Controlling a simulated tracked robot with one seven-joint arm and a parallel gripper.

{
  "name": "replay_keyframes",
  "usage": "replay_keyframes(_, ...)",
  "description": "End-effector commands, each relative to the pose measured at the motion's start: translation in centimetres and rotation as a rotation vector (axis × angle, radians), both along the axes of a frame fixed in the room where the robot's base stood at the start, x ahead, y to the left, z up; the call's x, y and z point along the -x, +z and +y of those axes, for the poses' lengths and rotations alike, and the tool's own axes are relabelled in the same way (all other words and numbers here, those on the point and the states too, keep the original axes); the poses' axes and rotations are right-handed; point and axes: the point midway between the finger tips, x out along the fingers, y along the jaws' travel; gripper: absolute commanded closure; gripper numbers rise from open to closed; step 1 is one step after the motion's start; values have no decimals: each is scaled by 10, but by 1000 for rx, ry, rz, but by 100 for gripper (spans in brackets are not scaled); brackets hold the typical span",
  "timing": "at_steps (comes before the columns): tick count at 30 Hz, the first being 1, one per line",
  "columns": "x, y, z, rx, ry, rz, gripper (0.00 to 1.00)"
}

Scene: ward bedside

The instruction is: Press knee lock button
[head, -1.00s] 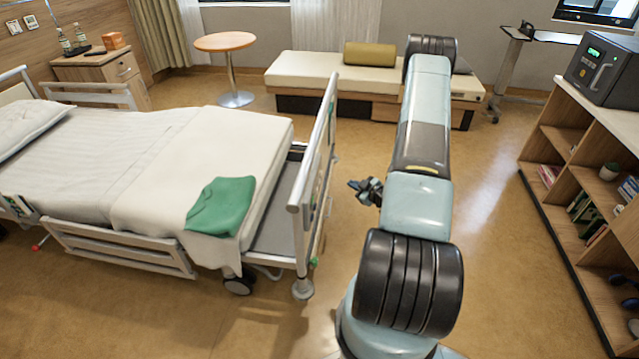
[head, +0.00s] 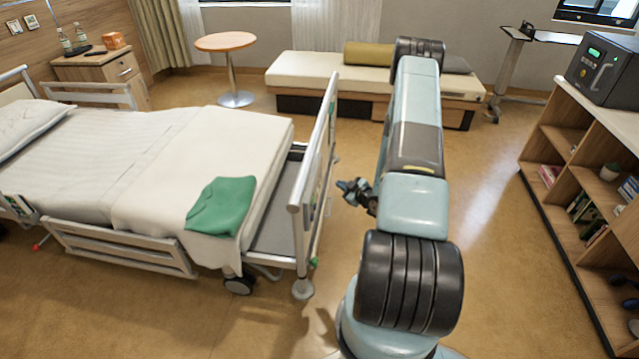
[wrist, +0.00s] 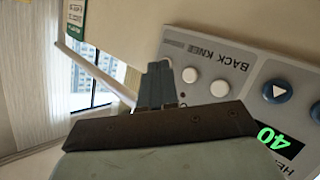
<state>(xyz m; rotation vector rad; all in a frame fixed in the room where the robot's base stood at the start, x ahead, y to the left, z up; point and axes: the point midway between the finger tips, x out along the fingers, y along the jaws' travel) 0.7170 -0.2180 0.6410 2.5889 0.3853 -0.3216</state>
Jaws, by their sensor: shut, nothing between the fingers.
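The control panel (wrist: 238,88) fills the right of the wrist view, with the words BACK and KNEE upside down on it. Two round white buttons, one nearer the fingers (wrist: 190,75) and one farther right (wrist: 219,88), sit beside this lettering. Contact cannot be told. In the head view my gripper (head: 345,188) is just right of the bed's footboard (head: 328,150); the panel's face is not visible there.
The bed (head: 150,160) with a green cloth (head: 221,205) is at left. A shelf unit (head: 560,180) stands at right. Floor between is clear.

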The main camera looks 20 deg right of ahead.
Motion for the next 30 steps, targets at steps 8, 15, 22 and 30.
replay_keyframes(8, -16, 0, 25, 1, 2, 1, 100)
replay_keyframes(15, -22, 0, 33, 0, 0, 1, 100)
replay_keyframes(22, -23, 0, 34, 0, 0, 1, 100)
replay_keyframes(30, -23, 0, 34, 0, 1, 1, 100)
